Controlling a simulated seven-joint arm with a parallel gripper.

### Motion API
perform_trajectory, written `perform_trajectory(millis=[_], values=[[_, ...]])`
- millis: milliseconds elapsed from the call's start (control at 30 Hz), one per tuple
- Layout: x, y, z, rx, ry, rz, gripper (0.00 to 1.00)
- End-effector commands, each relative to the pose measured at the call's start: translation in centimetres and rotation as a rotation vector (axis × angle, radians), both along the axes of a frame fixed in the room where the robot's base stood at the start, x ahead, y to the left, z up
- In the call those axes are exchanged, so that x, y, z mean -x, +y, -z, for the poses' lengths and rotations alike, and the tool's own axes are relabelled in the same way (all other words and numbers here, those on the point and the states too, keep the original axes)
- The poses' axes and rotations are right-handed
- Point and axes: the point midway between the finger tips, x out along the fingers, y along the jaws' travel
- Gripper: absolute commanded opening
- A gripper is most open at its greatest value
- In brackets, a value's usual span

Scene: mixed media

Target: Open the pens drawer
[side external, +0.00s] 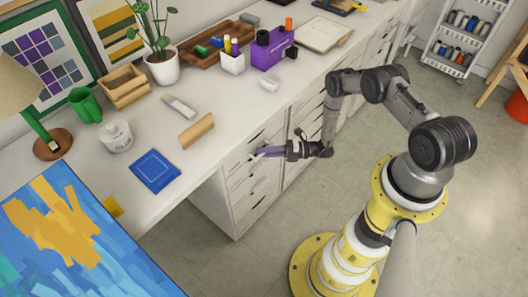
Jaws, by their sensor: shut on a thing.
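A white drawer cabinet (255,190) stands under the desk, with several stacked drawers and dark handles. My gripper (256,154) reaches in from the right, level with the upper drawers of the left stack. Its purple fingers are shut on a drawer handle, which they largely hide. No drawer label can be read at this size, so I cannot tell which one is the pens drawer. The held drawer looks flush or nearly flush with the front; the fingers cover part of its edge.
The white desktop (225,105) above holds a blue notebook (155,170), a wooden block (197,131), a white pen cup (232,58) and a purple box (272,48). A second drawer stack stands right of the held one. The floor (290,215) before the drawers is clear.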

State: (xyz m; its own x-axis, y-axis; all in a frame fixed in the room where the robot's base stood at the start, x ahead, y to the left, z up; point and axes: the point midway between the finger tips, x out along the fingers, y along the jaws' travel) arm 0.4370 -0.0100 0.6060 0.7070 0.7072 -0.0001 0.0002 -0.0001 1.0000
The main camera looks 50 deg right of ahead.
Motion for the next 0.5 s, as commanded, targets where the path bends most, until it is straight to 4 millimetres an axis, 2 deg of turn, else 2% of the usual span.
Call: perform_trajectory(millis=[500], values=[[0.47, -0.08, 0.00, -0.001, 0.001, 0.002, 0.00]])
